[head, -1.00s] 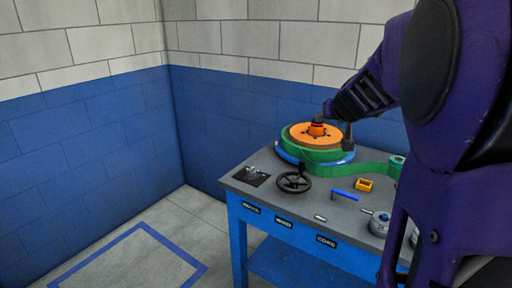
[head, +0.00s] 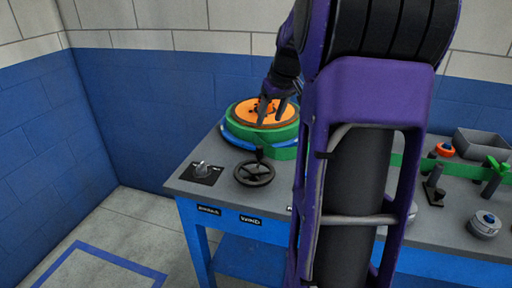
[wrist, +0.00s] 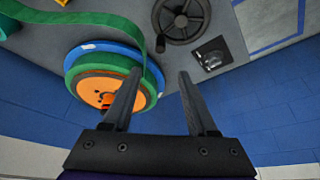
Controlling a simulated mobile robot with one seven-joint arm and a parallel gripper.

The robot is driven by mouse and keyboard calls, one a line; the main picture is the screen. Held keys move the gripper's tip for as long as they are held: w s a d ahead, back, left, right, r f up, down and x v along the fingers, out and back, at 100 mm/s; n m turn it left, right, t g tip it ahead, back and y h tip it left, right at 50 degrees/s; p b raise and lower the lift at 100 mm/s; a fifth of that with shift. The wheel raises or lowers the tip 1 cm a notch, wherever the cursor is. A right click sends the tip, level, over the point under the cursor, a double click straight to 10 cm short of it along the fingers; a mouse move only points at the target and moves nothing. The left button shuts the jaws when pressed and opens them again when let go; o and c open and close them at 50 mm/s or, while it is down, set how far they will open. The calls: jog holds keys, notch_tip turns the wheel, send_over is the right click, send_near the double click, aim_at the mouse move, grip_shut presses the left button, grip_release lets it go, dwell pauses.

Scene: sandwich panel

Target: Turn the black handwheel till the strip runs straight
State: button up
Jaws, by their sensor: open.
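The black handwheel (head: 254,174) lies on the grey bench top near its left front corner; its spokes and hub also show in the wrist view (wrist: 181,20). The green strip (wrist: 85,19) curves from the reel toward the upper left in the wrist view. In the head view my arm hides much of the strip, and a piece shows at right (head: 396,160). My gripper (head: 272,119) is open and empty, over or near the reel's orange disc (head: 245,110), behind the handwheel. Its two fingers are apart in the wrist view (wrist: 160,72).
A black plate with a grey knob (head: 203,172) sits left of the handwheel. The reel has a blue base ring (head: 233,137). Blue walls rise behind the bench.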

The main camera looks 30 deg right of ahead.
aim_at(260, 147)
jog(key=b+x, duration=0.1)
jog(key=x, duration=1.4)
jog(key=shift+w+b, duration=0.1)
jog(key=shift+b, duration=0.3)
grip_shut()
